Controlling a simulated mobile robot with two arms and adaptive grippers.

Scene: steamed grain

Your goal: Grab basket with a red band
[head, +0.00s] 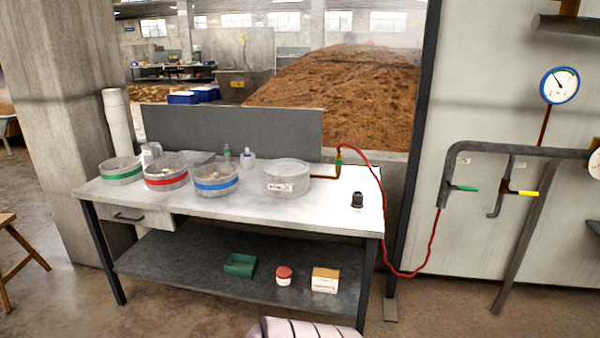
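The basket with a red band (167,183) stands upright on the white worktop, between a basket with a green band (122,176) and a basket with a blue band (216,188). It appears to hold some pale pieces; its contents are too small to make out. The three baskets stand close together at the left part of the table. Neither of my grippers is in view.
On the white table (320,212) stand a round clear container (287,187), small bottles (248,158) and a small black object (357,200). The lower shelf (190,266) holds a green tray (240,265), a red-lidded jar (284,276) and a box (325,280). A red hose (383,215) hangs at the right.

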